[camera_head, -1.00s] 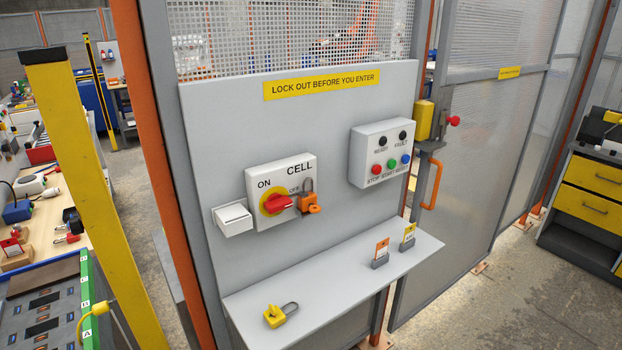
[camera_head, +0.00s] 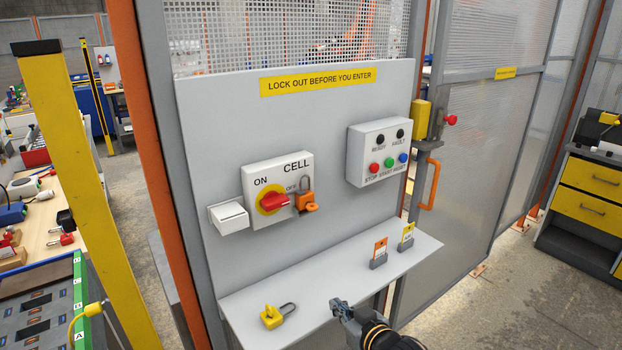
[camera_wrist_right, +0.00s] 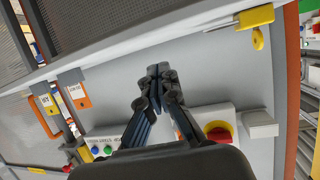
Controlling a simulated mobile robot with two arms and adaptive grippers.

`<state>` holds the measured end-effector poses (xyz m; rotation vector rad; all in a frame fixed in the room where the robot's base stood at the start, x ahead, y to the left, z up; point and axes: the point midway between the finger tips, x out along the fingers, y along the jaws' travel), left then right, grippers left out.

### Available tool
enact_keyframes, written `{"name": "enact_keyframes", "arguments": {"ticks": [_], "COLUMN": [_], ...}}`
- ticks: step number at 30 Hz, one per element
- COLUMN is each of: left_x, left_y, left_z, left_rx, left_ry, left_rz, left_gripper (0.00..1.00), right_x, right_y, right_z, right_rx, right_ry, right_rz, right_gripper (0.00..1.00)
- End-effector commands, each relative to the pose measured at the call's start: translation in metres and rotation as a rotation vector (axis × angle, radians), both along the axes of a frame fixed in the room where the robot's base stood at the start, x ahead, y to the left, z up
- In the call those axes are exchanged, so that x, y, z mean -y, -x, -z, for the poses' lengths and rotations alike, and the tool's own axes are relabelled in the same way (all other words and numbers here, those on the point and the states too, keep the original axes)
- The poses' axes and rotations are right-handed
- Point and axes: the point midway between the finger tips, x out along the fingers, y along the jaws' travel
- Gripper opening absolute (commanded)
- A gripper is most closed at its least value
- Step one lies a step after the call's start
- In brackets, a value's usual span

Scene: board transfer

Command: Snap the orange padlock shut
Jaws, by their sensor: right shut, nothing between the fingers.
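The orange padlock (camera_head: 306,201) hangs on the CELL switch box (camera_head: 285,212), at the right of the red switch handle (camera_head: 274,202). Its grey shackle (camera_head: 306,182) rises above the body; I cannot tell whether it is seated. My right gripper (camera_head: 340,304) is at the bottom of the head view, near the shelf's front edge, below and right of the padlock and apart from it. My left gripper is not in view.
A yellow padlock (camera_head: 272,316) lies on the grey shelf (camera_head: 330,285). An orange tag (camera_head: 380,247) and a yellow tag (camera_head: 407,232) stand at the shelf's right. A button box (camera_head: 378,152) and a small white box (camera_head: 229,217) are on the panel.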

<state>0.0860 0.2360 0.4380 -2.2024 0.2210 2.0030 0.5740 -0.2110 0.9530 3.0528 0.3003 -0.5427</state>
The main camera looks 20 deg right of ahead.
Motion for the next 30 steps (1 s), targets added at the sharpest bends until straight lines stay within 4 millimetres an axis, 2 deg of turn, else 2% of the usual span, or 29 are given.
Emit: {"name": "enact_keyframes", "arguments": {"ticks": [1, 6, 9, 12, 15, 18, 30], "left_x": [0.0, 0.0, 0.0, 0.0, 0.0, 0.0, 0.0], "left_y": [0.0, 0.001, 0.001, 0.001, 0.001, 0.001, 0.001], "left_z": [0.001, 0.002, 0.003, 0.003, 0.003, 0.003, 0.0], "left_rx": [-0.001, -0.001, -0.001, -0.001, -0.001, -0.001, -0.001], "left_ry": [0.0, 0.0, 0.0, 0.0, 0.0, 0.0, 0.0], "left_rz": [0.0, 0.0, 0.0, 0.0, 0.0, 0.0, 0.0], "left_gripper": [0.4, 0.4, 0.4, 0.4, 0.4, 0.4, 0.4], "right_x": [0.003, 0.005, 0.006, 0.006, 0.007, 0.007, 0.006], "right_y": [-0.018, -0.053, -0.06, -0.061, -0.06, -0.06, -0.065], "right_z": [-0.034, -0.146, -0.203, -0.242, -0.263, -0.271, -0.274], "right_rx": [0.089, 0.369, 0.506, 0.6, 0.651, 0.668, 0.669], "right_ry": [-0.014, -0.088, -0.127, -0.155, -0.171, -0.178, -0.178], "right_rz": [-0.01, -0.063, -0.097, -0.125, -0.14, -0.146, -0.145], "right_gripper": [0.0, 0.0, 0.0, 0.0, 0.0, 0.0, 0.0]}}
